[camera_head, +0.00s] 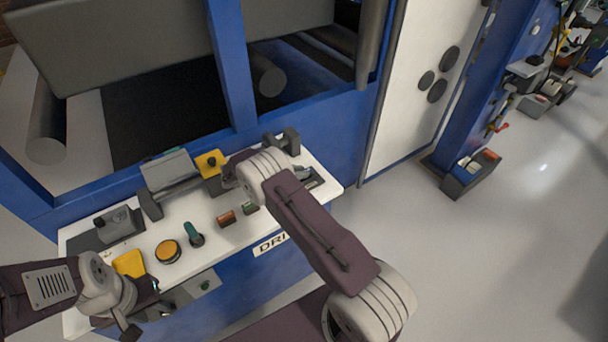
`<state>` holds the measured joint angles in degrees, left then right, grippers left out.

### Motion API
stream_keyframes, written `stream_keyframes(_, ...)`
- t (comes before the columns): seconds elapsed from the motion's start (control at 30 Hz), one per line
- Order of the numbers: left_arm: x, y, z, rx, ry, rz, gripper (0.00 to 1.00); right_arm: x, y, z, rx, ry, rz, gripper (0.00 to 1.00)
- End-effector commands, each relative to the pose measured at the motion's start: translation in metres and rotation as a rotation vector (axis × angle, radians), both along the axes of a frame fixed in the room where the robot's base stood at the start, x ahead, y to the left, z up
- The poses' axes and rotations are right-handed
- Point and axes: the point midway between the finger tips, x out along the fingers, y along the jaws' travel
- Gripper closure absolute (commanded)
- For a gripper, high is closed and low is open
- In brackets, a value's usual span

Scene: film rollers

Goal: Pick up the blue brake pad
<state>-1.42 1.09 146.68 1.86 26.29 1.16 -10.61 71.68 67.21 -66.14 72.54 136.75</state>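I cannot make out a blue brake pad for certain in the head view. A small teal upright piece (193,233) stands on the white control panel top (145,248), but it looks like a lever or knob. My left gripper (147,322) is low at the left, over the front edge of the panel. Its dark fingers look spread, with nothing visible between them. My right gripper (238,165) is over the back right part of the panel. My own wrist covers most of it, so its fingers and anything in them are hidden.
The panel carries an orange round button (168,251), a yellow piece (130,263), a yellow block with a dark knob (210,163), and grey blocks. A blue machine frame (232,65) rises behind. Open grey floor (480,255) lies to the right.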

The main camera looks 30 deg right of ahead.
Motion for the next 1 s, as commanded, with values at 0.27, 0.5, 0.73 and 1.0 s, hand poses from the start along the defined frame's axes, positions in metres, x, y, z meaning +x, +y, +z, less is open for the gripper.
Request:
stream_keyframes(0.27,0.000,0.000,0.000,0.000,0.000,0.000,0.64,0.000,0.000,0.001,-0.001,0.000,0.000,1.00)
stream_keyframes(0.5,0.000,0.000,-0.002,0.000,0.000,0.000,0.64,0.001,0.000,0.018,0.000,-0.004,0.000,1.00)
stream_keyframes(0.73,0.000,0.000,-0.006,0.000,0.000,0.000,0.64,-0.024,-0.009,0.057,-0.001,0.002,0.000,1.00)
stream_keyframes(1.0,0.000,0.000,-0.017,0.000,0.000,0.000,0.64,-0.082,-0.031,0.093,-0.001,-0.003,-0.001,1.00)
